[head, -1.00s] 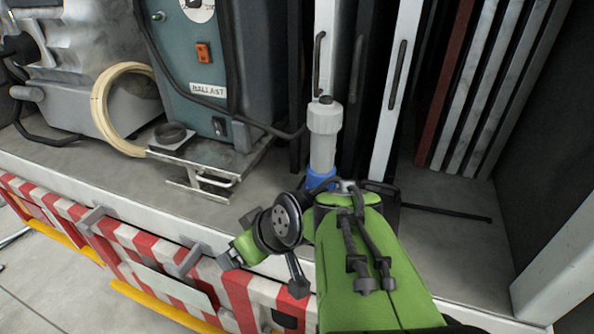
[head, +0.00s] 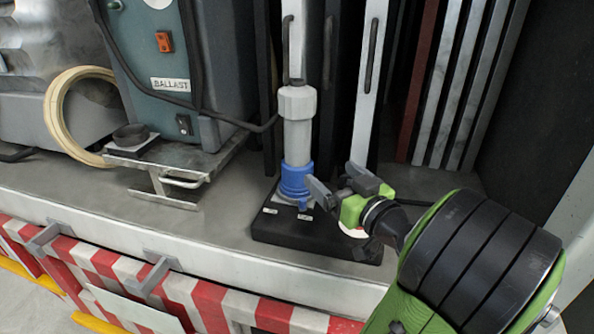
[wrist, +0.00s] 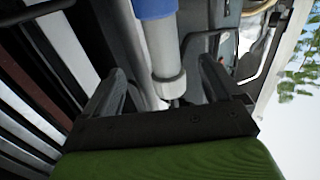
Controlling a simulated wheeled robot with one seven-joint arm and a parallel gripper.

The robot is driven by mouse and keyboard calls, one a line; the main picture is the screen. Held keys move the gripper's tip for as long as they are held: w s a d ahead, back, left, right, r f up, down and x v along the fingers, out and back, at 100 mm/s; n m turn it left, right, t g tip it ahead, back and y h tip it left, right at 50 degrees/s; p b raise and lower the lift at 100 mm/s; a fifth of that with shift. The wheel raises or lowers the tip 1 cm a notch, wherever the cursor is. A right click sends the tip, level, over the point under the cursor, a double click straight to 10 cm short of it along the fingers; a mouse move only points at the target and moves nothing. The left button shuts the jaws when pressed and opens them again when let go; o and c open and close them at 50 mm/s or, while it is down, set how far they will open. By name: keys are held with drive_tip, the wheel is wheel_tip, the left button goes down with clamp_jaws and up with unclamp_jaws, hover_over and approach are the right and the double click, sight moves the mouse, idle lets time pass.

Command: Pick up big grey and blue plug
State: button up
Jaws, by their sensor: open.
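The big plug stands upright in the head view, with a grey upper body (head: 297,138) and a blue lower collar (head: 295,181). It rests on a black base with small white labels. My gripper (head: 340,184) is open and empty, just right of the blue collar; one dark fingertip overlaps the collar's right edge. In the wrist view, the grey shaft (wrist: 161,45) runs down between the two spread fingers of my gripper (wrist: 162,72), with the blue collar (wrist: 154,8) at the top edge. I cannot tell whether any finger touches the plug.
A teal ballast box (head: 160,80) stands left of the plug, with a metal bracket (head: 175,170) before it. Upright panels (head: 368,90) stand close behind. A red-and-white striped edge (head: 190,300) runs along the shelf front.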

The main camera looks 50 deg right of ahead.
sight(304, 153)
drive_tip(key=p+x, duration=0.3)
drive_tip(key=x, duration=1.1)
drive_tip(key=shift+w+f+p, duration=0.15)
drive_tip(key=shift+w+p, duration=0.2)
drive_tip(key=shift+w, duration=0.1)
drive_tip(key=shift+s, duration=0.1)
drive_tip(key=shift+c, duration=0.4)
clamp_jaws()
